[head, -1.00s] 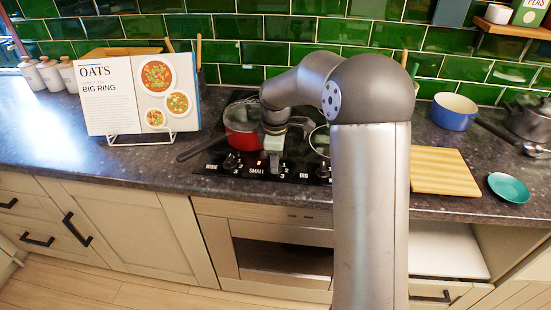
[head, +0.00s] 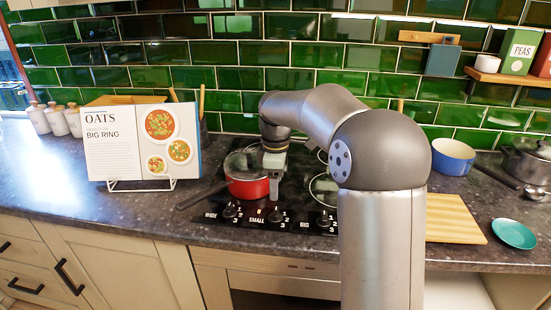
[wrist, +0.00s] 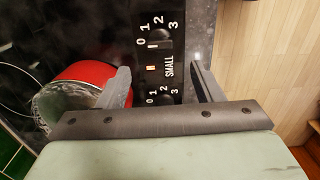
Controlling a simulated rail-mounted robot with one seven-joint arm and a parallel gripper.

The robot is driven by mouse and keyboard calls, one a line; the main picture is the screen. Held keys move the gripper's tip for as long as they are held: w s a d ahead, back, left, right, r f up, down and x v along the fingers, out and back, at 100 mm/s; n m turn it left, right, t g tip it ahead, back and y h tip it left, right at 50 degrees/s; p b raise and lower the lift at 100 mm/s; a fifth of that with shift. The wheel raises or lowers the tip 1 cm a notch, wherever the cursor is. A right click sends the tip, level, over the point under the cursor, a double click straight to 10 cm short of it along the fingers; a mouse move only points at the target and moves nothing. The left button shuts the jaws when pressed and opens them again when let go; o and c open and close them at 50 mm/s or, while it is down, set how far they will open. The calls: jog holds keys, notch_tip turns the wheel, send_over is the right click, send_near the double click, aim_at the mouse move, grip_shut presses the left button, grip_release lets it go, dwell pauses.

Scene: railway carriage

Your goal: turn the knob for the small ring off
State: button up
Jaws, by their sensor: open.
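The knob for the small ring (head: 277,216) is a dark dial right of the SMALL label on the hob's front strip. In the wrist view this knob (wrist: 158,44) has 0 to 3 around it and a pale mark; I cannot tell which number it points at. A small orange light (wrist: 151,67) glows beside the SMALL label. My gripper (wrist: 162,82) is open and empty above the strip, its fingers apart. The small-ring knob lies beyond the fingertips, towards the top of the picture. In the head view my gripper (head: 273,172) hangs over the hob, behind the knob row.
The wide-ring knob (head: 231,211) and big-ring knob (head: 326,220) flank the small one; the wide one also shows near the fingers (wrist: 158,98). A red pan (head: 246,186) stands close left of my gripper. A cookbook (head: 141,143) stands left, a wooden board (head: 455,220) right.

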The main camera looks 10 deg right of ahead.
notch_tip(320, 180, up, 8)
jog(key=shift+r, duration=0.1)
dwell(0.4)
jog(key=s+f+m, duration=0.4)
jog(key=s, duration=0.6)
jog(key=s+f+m, duration=0.5)
jog(key=s, duration=0.5)
jog(key=s+f+m, duration=0.4)
jog(key=s+f, duration=0.1)
jog(key=s, duration=0.6)
jog(key=shift+a+m, duration=0.3)
jog(key=shift+a, duration=0.15)
